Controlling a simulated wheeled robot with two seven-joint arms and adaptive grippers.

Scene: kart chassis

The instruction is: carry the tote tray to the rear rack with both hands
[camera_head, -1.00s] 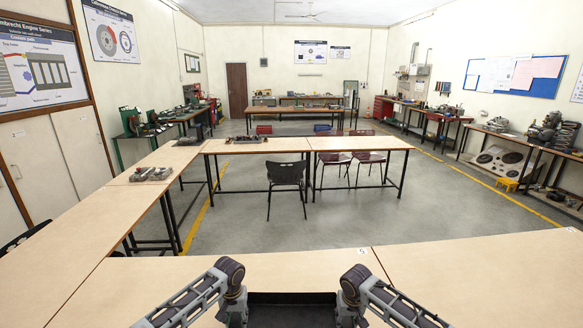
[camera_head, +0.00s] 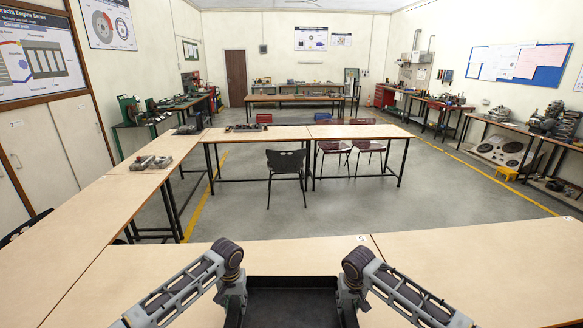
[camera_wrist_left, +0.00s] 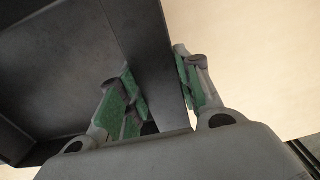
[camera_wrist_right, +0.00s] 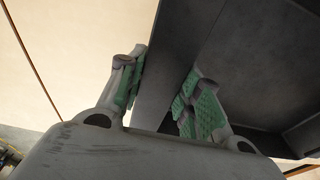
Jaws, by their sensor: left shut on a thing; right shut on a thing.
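The tote tray (camera_head: 290,303) is a dark, open tray at the bottom middle of the head view, between my two arms. My left gripper (camera_wrist_left: 160,90) is shut on the tray's wall in the left wrist view, with one green-padded finger on each side of it. My right gripper (camera_wrist_right: 163,90) is shut on the opposite wall in the right wrist view, also with a finger on each side. The tray's inside looks empty where it shows. Its near part is cut off by the head view's lower edge. I cannot pick out the rear rack for certain.
A pale worktable (camera_head: 450,265) lies just ahead and under the tray, with clear top. A long table (camera_head: 60,240) runs along the left. Farther off are a table row (camera_head: 340,131), a black chair (camera_head: 287,170) and a side bench (camera_head: 515,135). Grey floor is open at right.

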